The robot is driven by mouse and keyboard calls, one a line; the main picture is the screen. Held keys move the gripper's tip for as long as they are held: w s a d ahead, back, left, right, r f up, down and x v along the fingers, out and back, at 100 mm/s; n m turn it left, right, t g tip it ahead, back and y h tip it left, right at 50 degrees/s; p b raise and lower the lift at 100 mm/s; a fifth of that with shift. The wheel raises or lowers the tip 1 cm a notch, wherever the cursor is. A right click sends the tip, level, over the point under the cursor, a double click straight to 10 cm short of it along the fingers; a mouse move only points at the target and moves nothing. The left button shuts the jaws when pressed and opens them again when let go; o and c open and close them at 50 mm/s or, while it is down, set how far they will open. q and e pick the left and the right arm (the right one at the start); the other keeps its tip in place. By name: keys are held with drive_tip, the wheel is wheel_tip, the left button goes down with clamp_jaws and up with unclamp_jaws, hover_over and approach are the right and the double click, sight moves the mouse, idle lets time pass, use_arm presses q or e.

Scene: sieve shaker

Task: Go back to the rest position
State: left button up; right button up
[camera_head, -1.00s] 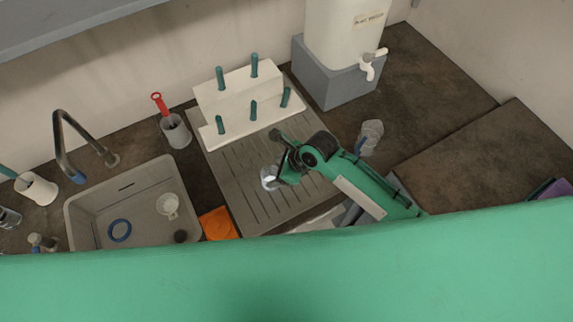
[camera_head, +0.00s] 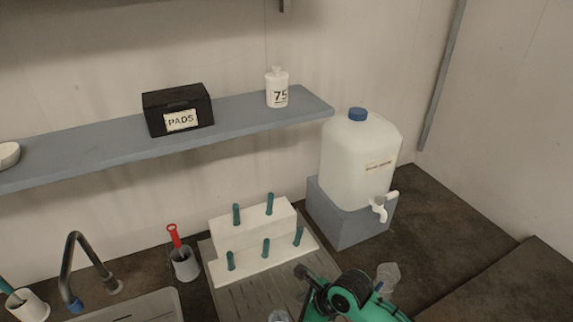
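One green arm of mine with black joints shows at the bottom of the head view, over the ribbed drainboard (camera_head: 236,300). Its gripper (camera_head: 306,282) seems to be the dark end at the arm's left tip; its fingers are too small and turned away to tell open from shut. A clear glass piece (camera_head: 279,316) is cut off by the bottom edge, just left of the arm. I cannot tell whether the gripper touches it. This arm appears to come from the lower right, so I take it as my right. My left gripper is not in view.
A white peg rack (camera_head: 253,238) with teal pegs stands behind the arm. A water canister (camera_head: 358,155) with a tap sits on a grey block (camera_head: 345,220). A clear cup (camera_head: 387,276) is right of the arm. A sink (camera_head: 150,306), faucet (camera_head: 70,262) and brush holder (camera_head: 184,264) are left. A shelf (camera_head: 240,128) is above.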

drive_tip(key=s+d+r+n+t+h, duration=0.1)
drive_tip(key=s+d+n+h, duration=0.5)
drive_tip(key=s+d+n, duration=1.55)
drive_tip(key=w+a+f+n+g, duration=0.1)
drive_tip(key=a+f+n, duration=0.1)
drive_tip(key=f, duration=1.5)
drive_tip(key=w+a+f+n, duration=0.1)
drive_tip(key=a+f, duration=0.1)
drive_tip(key=f, duration=1.4)
drive_tip(key=s+d+f+b, duration=0.1)
drive_tip(key=s+d+f, duration=0.1)
drive_tip(key=s+f, duration=0.7)
drive_tip(key=s+d+f+g, duration=0.1)
drive_tip(key=s+d+f, duration=0.1)
drive_tip(key=s+f, duration=0.7)
drive_tip(key=shift+s+f+g+b, duration=0.25)
drive_tip(key=shift+f+g+b, duration=0.1)
drive_tip(key=shift+f, duration=0.2)
